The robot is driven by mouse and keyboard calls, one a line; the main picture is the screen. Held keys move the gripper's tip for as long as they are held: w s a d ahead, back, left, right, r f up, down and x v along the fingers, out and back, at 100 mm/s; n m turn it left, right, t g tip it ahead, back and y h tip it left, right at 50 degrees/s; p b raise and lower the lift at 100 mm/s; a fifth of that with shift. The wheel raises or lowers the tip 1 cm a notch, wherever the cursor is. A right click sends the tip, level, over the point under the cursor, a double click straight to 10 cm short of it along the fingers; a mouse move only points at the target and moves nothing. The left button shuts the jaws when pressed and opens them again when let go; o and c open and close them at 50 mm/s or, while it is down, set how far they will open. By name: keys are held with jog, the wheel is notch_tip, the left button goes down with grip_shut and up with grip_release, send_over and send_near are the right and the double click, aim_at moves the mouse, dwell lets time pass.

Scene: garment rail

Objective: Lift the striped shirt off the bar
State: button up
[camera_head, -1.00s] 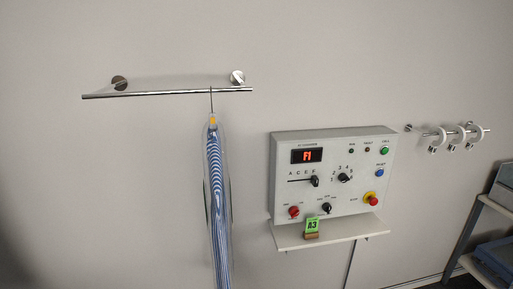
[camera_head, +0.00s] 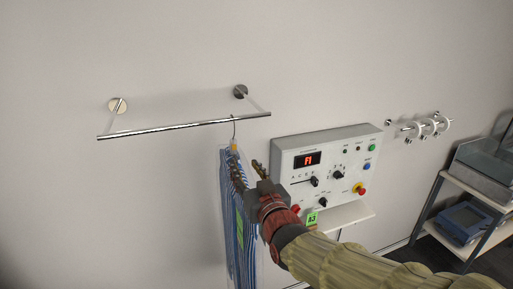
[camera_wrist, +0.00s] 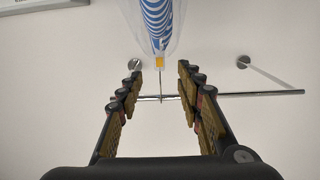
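The striped shirt (camera_head: 232,215), blue and white in a clear cover, hangs edge-on from the metal bar (camera_head: 180,128) near its right end. Its thin hook (camera_head: 234,128) is over the bar, with a yellow piece (camera_head: 234,148) below it. My gripper (camera_head: 247,167) is at the shirt's upper right, just under the yellow piece. In the wrist view my gripper (camera_wrist: 160,75) is open, its fingers apart on either side of the hanger's neck. The yellow piece (camera_wrist: 159,62), hook (camera_wrist: 161,86) and striped shirt (camera_wrist: 155,20) show between and beyond the fingers. I see no clear contact.
A control panel (camera_head: 325,160) with knobs and a small shelf (camera_head: 345,215) is on the wall right of the shirt, close behind my arm. A shelf rack (camera_head: 470,200) stands at the right edge. The wall left is clear.

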aim_at(234, 148)
jog(key=shift+w+r, duration=0.35)
jog(key=shift+w, duration=0.15)
jog(key=shift+p+x, duration=1.75)
jog(key=shift+x, duration=2)
jog(key=shift+b+x, duration=0.5)
jog(key=shift+x, duration=0.3)
jog(key=shift+b+x, duration=0.5)
jog(key=shift+x, duration=1.1)
jog(key=shift+c, duration=0.3)
jog(key=shift+f, duration=0.15)
jog(key=c, duration=0.9)
jog(key=shift+f, duration=0.1)
